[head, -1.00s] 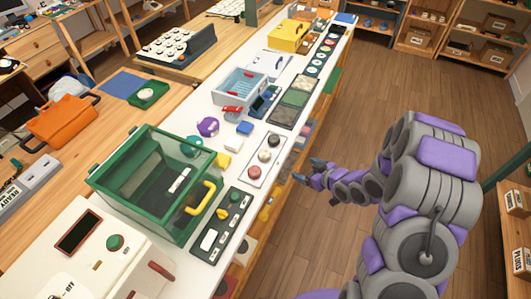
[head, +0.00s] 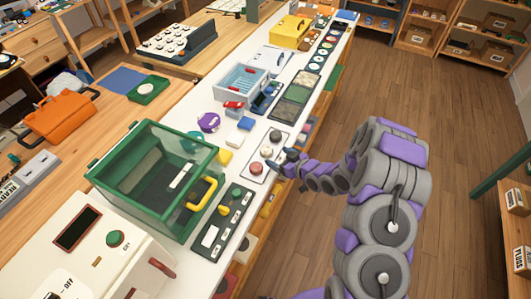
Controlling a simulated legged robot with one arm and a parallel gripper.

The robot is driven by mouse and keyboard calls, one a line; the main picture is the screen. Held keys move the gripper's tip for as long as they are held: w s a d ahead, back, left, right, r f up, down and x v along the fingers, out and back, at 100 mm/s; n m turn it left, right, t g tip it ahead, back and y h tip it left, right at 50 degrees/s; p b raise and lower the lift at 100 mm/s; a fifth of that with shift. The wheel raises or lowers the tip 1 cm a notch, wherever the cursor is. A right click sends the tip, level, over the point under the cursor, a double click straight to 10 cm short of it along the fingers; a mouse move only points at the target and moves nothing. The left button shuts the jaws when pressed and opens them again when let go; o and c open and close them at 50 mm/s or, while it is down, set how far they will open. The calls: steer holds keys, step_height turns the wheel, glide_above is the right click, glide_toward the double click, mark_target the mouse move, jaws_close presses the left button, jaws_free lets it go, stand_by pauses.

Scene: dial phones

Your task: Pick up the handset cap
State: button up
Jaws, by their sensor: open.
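A pale tray (head: 247,180) on the white bench holds three small round caps in a row, a far dark one (head: 275,136), a middle one (head: 266,151) and a near one (head: 255,167). I cannot tell which of these, if any, is the handset cap. A purple round piece (head: 208,122) lies further left. My gripper (head: 287,158) is open and empty at the bench's right edge, just right of the tray. It appears apart from the caps. Its fingers point left toward them.
A green-framed clear case (head: 150,185) with a yellow handle stands left of the tray. A dark switch panel (head: 225,222) lies nearer. Blue and yellow blocks (head: 245,124) and a pale blue bin (head: 240,84) sit further back. The floor at right is clear.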

mark_target(268, 150)
steer(key=shift+x, duration=0.75)
steer(key=shift+r+b+x, duration=0.2)
steer(key=shift+b+x, duration=0.7)
steer(key=shift+x, duration=1.8)
steer(key=shift+r, duration=0.1)
steer(key=shift+d, duration=0.15)
steer(key=shift+c, duration=1.3)
steer(key=c, duration=0.9)
steer(key=shift+o, duration=0.2)
